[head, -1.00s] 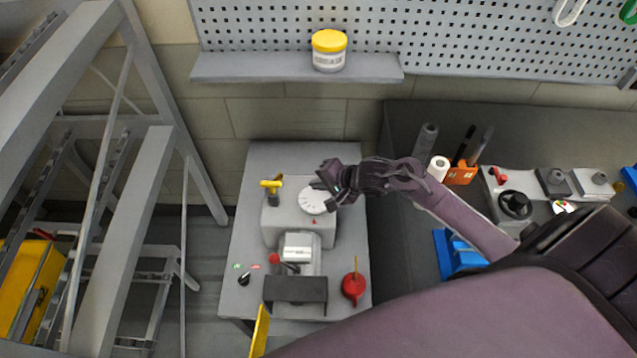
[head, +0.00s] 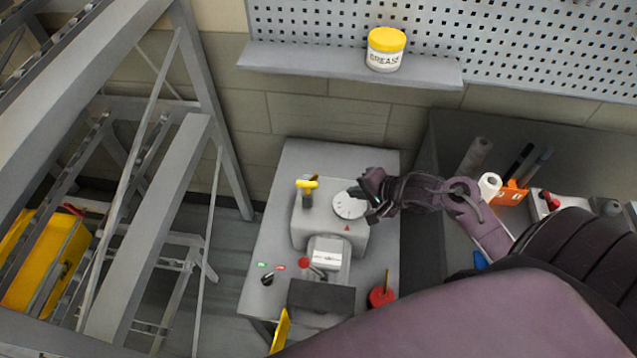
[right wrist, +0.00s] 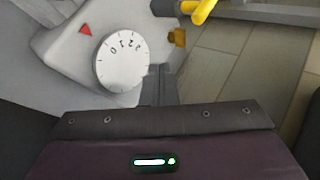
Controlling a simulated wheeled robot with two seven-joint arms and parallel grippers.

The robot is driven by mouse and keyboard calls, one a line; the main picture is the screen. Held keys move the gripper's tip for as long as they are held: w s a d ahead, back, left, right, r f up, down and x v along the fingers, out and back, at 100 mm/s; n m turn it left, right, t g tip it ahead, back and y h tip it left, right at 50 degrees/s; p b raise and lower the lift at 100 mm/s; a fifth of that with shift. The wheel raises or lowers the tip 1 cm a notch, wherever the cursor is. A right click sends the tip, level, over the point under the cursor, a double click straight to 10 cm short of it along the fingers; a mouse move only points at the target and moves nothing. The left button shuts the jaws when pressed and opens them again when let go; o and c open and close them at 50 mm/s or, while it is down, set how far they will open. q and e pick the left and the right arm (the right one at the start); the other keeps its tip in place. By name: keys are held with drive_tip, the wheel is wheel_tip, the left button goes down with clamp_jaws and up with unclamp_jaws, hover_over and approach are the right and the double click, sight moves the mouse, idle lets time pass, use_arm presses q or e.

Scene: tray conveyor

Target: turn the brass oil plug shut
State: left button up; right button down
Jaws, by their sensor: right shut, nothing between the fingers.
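The brass oil plug (right wrist: 178,37) shows in the right wrist view as a small brown-gold piece at the far edge of the grey housing. In the head view only a bit of brass (head: 315,177) shows behind the yellow T-handle (head: 307,184). My right gripper (head: 364,188) is beside and partly over the white dial (head: 349,205), apart from the plug. In the right wrist view its shut, empty fingers (right wrist: 160,84) are just right of the dial. I cannot tell whether they touch it. My left gripper is not in view.
The housing (head: 308,236) stands on a grey bench (head: 266,236) with a red lever knob (head: 304,262), a black switch (head: 267,280) and a red can (head: 380,297). A grease jar (head: 386,50) is on the shelf above. A grey frame (head: 150,230) stands at left.

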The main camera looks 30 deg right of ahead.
drive_tip(key=x, duration=1)
drive_tip(key=shift+w+r, duration=0.1)
drive_tip(key=shift+w+a+p, duration=0.2)
drive_tip(key=shift+w, duration=0.4)
drive_tip(key=shift+w+a+p, duration=0.15)
drive_tip(key=shift+w+a, duration=0.1)
drive_tip(key=shift+w, duration=0.35)
drive_tip(key=shift+w+a, duration=0.35)
drive_tip(key=shift+w, duration=0.3)
